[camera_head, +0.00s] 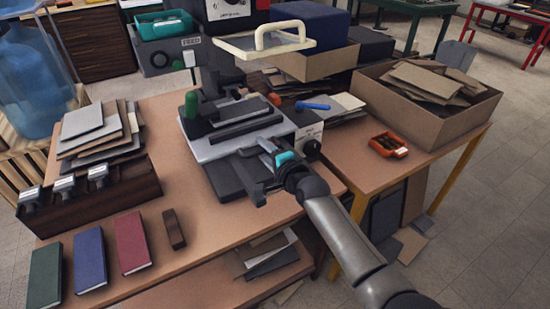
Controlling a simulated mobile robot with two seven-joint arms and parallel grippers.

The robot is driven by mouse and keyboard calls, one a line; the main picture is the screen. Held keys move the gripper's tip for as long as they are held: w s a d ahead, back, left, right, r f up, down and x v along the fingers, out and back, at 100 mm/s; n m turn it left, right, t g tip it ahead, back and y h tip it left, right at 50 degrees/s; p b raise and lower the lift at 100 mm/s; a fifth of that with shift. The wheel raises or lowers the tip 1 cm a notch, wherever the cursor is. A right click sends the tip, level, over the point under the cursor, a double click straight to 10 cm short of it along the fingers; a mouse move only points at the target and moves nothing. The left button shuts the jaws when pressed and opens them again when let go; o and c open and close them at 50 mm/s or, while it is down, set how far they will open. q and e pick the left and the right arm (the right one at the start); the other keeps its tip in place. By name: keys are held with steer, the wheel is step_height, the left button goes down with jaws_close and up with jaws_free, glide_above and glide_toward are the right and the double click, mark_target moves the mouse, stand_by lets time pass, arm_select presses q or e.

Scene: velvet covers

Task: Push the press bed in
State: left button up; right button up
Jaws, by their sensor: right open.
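The press (300,133) stands on the brown workbench, with a pale base. Its dark press bed (228,181) sticks out at the front toward me. A dark block or plate (240,121) lies on top behind the bed. My right gripper (262,168) is at the front right of the bed, its jaws open. Dark and teal parts of the gripper cover some of the bed's right side. I cannot tell whether the fingers touch the bed. My left gripper is out of view.
A clear guard with a cream handle (281,33) is raised above the press. A rack of stamps (80,196) and several coloured books (88,259) lie at left. A cardboard box (426,123) and an orange tray (388,146) sit at right.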

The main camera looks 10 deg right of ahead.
steer(key=p+v, duration=0.2)
steer(key=v, duration=0.4)
steer(key=shift+s+d+r, duration=0.1)
steer(key=shift+s, duration=0.05)
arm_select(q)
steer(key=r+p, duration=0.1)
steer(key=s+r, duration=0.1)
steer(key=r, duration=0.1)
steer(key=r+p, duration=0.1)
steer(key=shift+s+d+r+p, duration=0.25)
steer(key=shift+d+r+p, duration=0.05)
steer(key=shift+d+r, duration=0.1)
arm_select(e)
steer(key=v, duration=0.8)
steer(key=shift+s, duration=0.35)
